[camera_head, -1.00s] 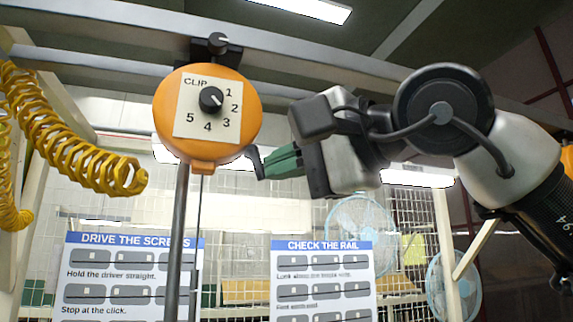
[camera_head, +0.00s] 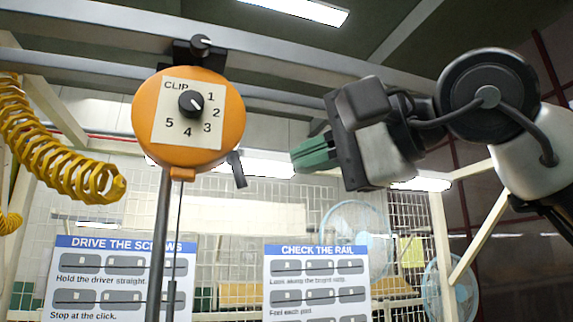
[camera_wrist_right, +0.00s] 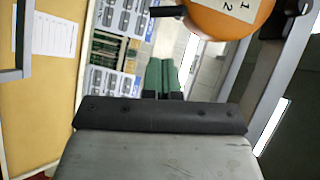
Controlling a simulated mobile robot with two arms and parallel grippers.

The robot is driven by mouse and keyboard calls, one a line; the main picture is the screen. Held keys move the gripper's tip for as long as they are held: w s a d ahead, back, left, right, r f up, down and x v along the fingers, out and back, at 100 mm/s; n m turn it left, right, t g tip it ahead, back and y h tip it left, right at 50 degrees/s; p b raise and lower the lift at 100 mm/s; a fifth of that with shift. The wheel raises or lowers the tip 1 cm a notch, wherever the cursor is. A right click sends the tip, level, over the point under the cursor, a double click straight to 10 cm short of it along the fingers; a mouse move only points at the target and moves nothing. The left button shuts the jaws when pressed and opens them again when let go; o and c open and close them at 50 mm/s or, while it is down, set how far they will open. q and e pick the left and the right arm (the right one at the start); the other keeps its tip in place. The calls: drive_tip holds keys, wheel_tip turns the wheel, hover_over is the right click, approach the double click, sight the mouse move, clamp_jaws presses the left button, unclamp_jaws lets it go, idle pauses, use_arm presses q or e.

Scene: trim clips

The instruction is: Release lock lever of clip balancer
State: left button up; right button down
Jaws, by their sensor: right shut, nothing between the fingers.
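The clip balancer (camera_head: 147,118) is a round orange housing hung from the overhead rail. Its cream dial plate reads CLIP with numbers 1 to 5, and its black knob (camera_head: 191,103) has a pale pointer mark toward the lower right. The dark lock lever (camera_head: 237,169) sticks out at the housing's lower right and hangs steeply down. In the right wrist view the lever (camera_wrist_right: 168,11) juts left from the orange housing (camera_wrist_right: 222,22). My right gripper (camera_head: 297,156), with green fingers, is shut and empty, to the right of the lever and apart from it. My left gripper is out of view.
A yellow coiled hose (camera_head: 62,150) hangs at the left. A grey rod (camera_head: 160,245) and a thin cable run down below the balancer. Grey overhead rails (camera_head: 100,42) cross above. Two instruction boards (camera_head: 120,243) and fans (camera_head: 355,232) stand behind.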

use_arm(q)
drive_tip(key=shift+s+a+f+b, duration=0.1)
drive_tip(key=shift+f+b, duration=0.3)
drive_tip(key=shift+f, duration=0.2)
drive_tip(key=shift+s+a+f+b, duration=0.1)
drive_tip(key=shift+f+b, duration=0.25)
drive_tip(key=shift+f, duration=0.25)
use_arm(e)
drive_tip(key=v, duration=0.8)
drive_tip(key=shift+s+r, duration=0.3)
drive_tip(key=shift+s, duration=0.1)
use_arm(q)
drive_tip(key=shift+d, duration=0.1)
use_arm(e)
drive_tip(key=shift+d, duration=0.15)
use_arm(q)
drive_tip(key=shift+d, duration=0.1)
